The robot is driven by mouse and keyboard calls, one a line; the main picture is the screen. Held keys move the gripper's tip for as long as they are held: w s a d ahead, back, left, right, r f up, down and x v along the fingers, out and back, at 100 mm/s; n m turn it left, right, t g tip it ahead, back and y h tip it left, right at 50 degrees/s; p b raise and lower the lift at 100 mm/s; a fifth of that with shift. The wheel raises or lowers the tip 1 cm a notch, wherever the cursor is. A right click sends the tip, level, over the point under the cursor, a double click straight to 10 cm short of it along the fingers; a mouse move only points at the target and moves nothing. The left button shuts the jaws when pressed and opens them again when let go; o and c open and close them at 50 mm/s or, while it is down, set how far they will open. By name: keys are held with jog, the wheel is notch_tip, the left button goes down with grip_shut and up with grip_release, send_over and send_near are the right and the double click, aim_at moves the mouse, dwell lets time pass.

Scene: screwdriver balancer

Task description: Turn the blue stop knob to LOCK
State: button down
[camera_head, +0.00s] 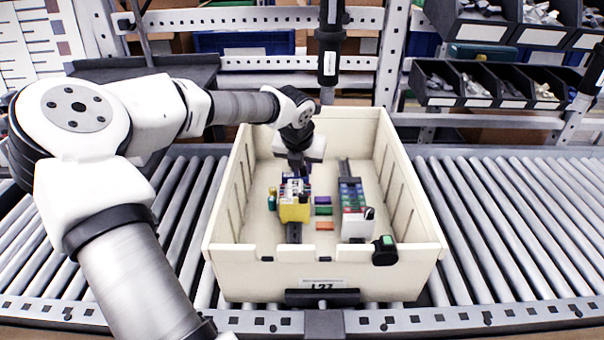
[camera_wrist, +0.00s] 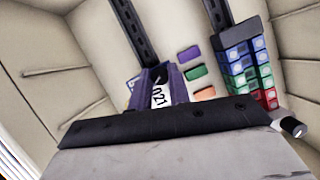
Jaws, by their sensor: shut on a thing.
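I cannot clearly make out the blue stop knob or a LOCK mark. My gripper (camera_head: 295,175) points down into the cream crate (camera_head: 325,265), at the rear of a yellow block assembly (camera_head: 293,211). It is shut on a small labelled part. In the wrist view, the labelled part (camera_wrist: 159,97) has a white face with dark characters, with purple pieces on both sides and a dark round piece above. A bit of blue shows at its left edge. My gripper hides most of the assembly in the wrist view.
A rail of terminal blocks (camera_head: 353,195) stands right of my gripper. Small purple, green and orange blocks (camera_head: 324,210) lie between. A black switch with a green top (camera_head: 385,250) sits on the crate's front rim. A dark tool (camera_head: 330,50) hangs behind the crate.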

jog(key=shift+n+b, duration=0.45)
jog(key=shift+n, duration=0.15)
jog(key=shift+y, duration=0.3)
jog(key=c, duration=1.3)
grip_release()
jog(key=b+v, duration=0.1)
jog(key=v, duration=1.2)
jog(key=shift+s+r, duration=0.2)
jog(key=shift+r, duration=0.2)
